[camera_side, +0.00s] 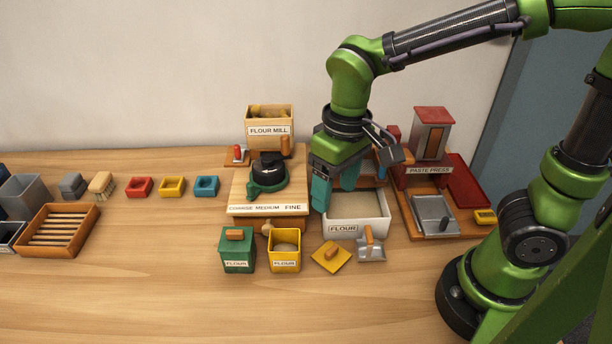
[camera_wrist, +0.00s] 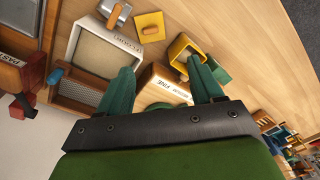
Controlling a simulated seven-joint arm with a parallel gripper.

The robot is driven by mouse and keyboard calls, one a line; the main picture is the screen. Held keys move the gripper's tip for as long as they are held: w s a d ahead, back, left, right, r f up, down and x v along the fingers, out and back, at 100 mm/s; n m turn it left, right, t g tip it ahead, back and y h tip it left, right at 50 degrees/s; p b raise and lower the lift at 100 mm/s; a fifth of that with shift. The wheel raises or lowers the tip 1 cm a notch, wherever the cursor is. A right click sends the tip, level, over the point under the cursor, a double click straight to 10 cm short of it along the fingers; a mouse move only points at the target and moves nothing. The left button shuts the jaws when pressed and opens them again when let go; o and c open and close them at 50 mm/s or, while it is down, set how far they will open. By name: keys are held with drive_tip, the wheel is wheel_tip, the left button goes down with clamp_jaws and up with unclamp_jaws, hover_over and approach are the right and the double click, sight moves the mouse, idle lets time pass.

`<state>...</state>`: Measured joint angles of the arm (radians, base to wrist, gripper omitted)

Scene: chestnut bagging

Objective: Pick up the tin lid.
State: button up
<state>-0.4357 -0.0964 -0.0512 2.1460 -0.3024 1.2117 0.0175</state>
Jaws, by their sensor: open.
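The yellow tin lid (camera_side: 320,261), a flat square with an orange-brown knob, lies on the table right of the open yellow flour tin (camera_side: 285,265). In the wrist view the lid (camera_wrist: 158,20) is at the top middle, beyond my fingertips. The yellow tin (camera_wrist: 178,46) also shows there. The green flour tin (camera_side: 237,252) has its own lid on, with an orange-brown knob. My gripper (camera_side: 336,190) is open and empty above the left part of the white flour bin, behind the lid and apart from it. It also shows in the wrist view (camera_wrist: 163,78).
The white flour bin (camera_side: 343,230) stands behind the lid, with a scoop (camera_side: 371,252) at its front right. The flour mill (camera_side: 268,211) is left of my gripper, the paste press (camera_side: 430,170) right. The table in front of the lid is clear.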

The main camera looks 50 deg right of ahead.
hover_over(332, 249)
drive_tip(key=shift+g+h, duration=0.3)
drive_tip(key=f, duration=1.1)
drive_tip(key=shift+s+a, duration=0.1)
drive_tip(key=shift+a, duration=0.25)
drive_tip(key=shift+d+f, duration=0.15)
drive_tip(key=shift+f, duration=1.25)
drive_tip(key=shift+d+f, duration=0.15)
drive_tip(key=shift+f, duration=1.2)
drive_tip(key=c, duration=1.1)
drive_tip(key=shift+r, duration=0.15)
